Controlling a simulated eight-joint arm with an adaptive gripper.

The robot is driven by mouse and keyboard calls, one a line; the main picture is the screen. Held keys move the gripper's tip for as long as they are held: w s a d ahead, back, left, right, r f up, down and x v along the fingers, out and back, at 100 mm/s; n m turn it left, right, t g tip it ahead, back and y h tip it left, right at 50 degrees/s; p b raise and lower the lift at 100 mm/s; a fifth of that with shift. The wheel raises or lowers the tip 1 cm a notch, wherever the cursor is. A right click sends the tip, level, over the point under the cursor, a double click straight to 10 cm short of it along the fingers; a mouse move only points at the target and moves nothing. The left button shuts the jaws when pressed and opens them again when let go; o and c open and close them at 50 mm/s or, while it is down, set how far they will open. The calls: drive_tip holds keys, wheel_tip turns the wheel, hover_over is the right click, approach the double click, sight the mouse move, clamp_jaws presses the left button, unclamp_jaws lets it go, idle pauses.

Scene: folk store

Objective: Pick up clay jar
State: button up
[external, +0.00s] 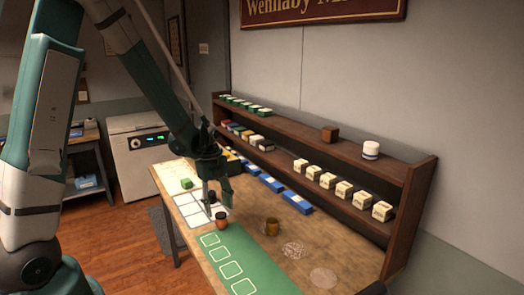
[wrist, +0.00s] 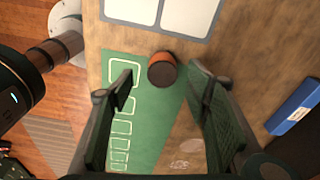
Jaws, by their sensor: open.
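The clay jar (external: 221,221) is small and orange-brown with a dark top. It stands upright at the edge of the green mat (external: 268,274), near the white-squared sheet. In the wrist view the jar (wrist: 162,70) lies between the tips of my open fingers, a little nearer the left edge of the right finger. My gripper (external: 217,194) points down just above and behind the jar in the external view. My gripper (wrist: 161,73) is empty, and neither finger visibly touches the jar. The height left between fingertips and jar is hard to tell.
Blue boxes (external: 297,202) lie along the shelf's foot; one blue box (wrist: 295,106) shows at right in the wrist view. A wooden shelf (external: 420,200) with several boxes borders the table's back. The front right tabletop is mostly clear.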

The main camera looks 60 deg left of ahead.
sight(221, 214)
drive_tip(key=shift+f, duration=0.2)
drive_tip(key=shift+w+d+f, duration=0.15)
drive_tip(key=shift+f, duration=0.45)
drive_tip(key=shift+w+d+f, duration=0.1)
drive_tip(key=shift+f, duration=0.5)
drive_tip(key=shift+d+f, duration=0.15)
drive_tip(key=shift+f, duration=1.05)
drive_tip(key=shift+c, duration=0.7)
drive_tip(key=c, duration=0.9)
